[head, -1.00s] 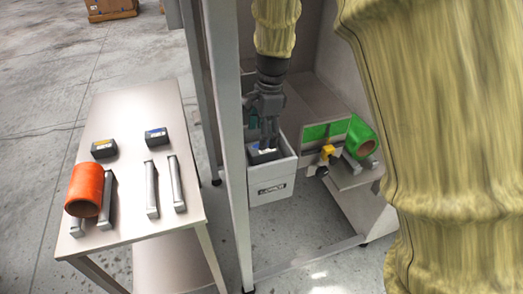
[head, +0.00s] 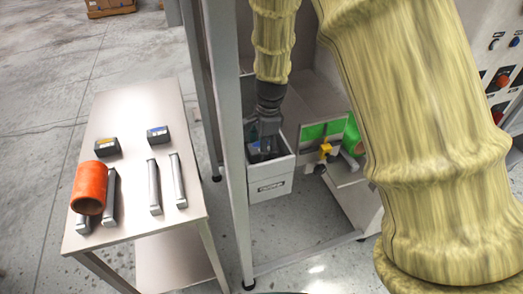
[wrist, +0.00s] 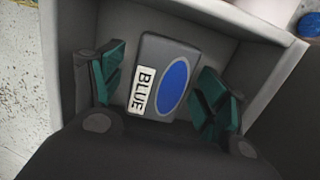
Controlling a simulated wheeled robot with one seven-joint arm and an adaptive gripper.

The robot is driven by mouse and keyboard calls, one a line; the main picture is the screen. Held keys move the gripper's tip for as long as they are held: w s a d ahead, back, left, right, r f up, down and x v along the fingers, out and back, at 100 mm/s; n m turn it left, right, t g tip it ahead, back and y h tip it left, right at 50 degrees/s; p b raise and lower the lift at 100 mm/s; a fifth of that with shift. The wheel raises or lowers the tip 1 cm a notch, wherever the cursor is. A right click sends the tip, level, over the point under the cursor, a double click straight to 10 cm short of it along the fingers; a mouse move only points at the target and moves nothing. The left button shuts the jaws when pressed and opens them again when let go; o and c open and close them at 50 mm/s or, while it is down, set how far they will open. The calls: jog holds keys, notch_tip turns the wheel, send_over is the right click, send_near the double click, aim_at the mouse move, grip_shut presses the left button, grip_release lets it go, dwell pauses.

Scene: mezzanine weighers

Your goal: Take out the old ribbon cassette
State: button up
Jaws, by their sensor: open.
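The ribbon cassette (wrist: 164,78) is a dark grey block with a blue oval and a white label reading "BLUE". It sits inside an open white box (head: 271,189), a bin-like housing with a dark printed label on its front. My gripper (wrist: 160,88) is inside the box, open, with one green-padded finger on each side of the cassette. Small gaps seem to show between pads and cassette. In the head view my gripper (head: 266,150) reaches down into the box, and the cassette is mostly hidden there.
A frame post (head: 235,170) stands just left of the box.

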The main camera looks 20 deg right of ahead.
jog(key=shift+f, duration=0.25)
dwell(0.7)
jog(key=c, duration=1.1)
